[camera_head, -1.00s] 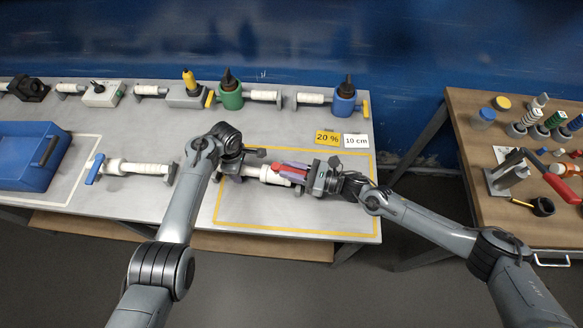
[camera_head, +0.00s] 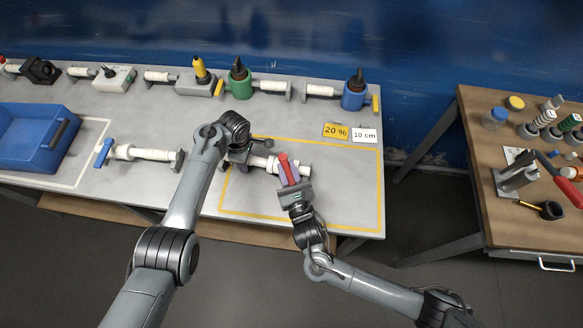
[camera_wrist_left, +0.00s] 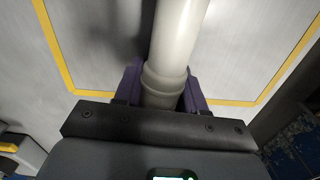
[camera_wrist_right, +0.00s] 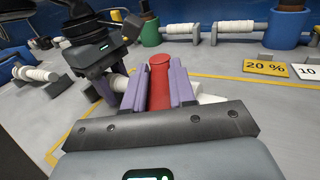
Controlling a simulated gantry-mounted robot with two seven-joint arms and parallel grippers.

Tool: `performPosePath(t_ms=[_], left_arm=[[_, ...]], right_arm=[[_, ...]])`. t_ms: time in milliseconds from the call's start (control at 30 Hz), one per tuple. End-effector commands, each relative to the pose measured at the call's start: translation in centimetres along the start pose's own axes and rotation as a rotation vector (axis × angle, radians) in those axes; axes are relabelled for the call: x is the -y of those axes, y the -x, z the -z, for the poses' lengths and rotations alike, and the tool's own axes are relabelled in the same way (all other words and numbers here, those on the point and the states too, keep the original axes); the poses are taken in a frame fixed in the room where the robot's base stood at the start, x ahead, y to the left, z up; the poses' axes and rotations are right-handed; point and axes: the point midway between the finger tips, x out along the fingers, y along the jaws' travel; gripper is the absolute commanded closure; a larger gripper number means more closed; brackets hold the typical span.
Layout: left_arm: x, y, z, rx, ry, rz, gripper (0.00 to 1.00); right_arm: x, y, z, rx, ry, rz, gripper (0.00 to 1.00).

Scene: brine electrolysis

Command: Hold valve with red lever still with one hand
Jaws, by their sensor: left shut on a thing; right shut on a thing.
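The valve is a white pipe piece (camera_head: 262,162) with a red lever (camera_head: 284,166), lying inside the yellow-outlined area of the grey table. My left gripper (camera_head: 238,150) is shut on the white pipe at its left part; the left wrist view shows the pipe (camera_wrist_left: 178,45) between the purple fingers. My right gripper (camera_head: 289,172) is shut on the red lever, which shows between its purple fingers in the right wrist view (camera_wrist_right: 159,85). The lever points towards the front of the table. The gripper hides part of the valve body.
Yellow "20 %" (camera_head: 336,131) and white "10 cm" (camera_head: 364,135) cards lie behind. A blue-lever valve (camera_head: 140,153) and blue bin (camera_head: 30,150) are at left. Several fittings line the back edge. A brown side table (camera_head: 475,170) stands right. The outlined area's right part is clear.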

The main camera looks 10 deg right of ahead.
Motion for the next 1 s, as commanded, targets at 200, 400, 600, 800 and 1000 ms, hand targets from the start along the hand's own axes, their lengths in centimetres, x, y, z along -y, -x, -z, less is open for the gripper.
performPosePath(t_ms=[200,400,600,800,1000], left_arm=[[0.0,0.0,-0.2,0.001,-0.006,0.001,1.0],[0.1,-0.1,-0.2,0.001,-0.007,0.002,1.0],[0.1,-0.1,-0.2,0.001,-0.009,0.003,1.0],[0.1,-0.1,-0.2,0.001,-0.009,0.003,1.0],[0.1,-0.1,-0.2,0.001,-0.008,0.003,1.0]], right_arm=[[-1.2,-0.2,0.0,-0.001,-0.006,0.175,1.0],[-1.5,-0.3,0.0,-0.001,-0.003,0.294,1.0],[-1.7,-0.4,0.0,-0.001,-0.001,0.363,1.0],[-1.8,-0.4,0.0,0.0,0.002,0.388,1.0],[-1.8,-0.4,0.0,0.0,0.003,0.391,1.0]])
